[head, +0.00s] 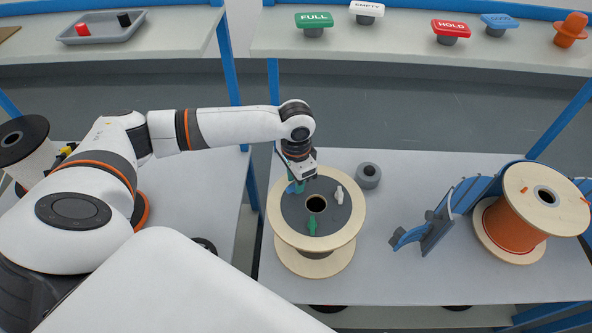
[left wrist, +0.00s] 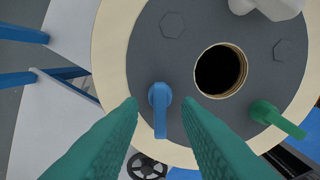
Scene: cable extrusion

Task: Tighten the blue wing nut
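The blue wing nut (left wrist: 160,110) sits on the dark grey disc (left wrist: 205,25) on top of a cream spool (head: 316,248). Its handle points toward the bottom of the left wrist view. My left gripper (left wrist: 160,125) has green fingers, one on each side of the blue wing nut, with gaps to both. It is open. In the head view my left gripper (head: 297,184) is over the left part of the disc and mostly hides the blue nut. A green wing nut (head: 312,225) and a white wing nut (head: 339,194) are on the same disc. My right gripper is out of view.
A grey ring (head: 368,175) lies just behind the spool. A back shelf (head: 400,45) holds coloured signs. Bare table lies front right.

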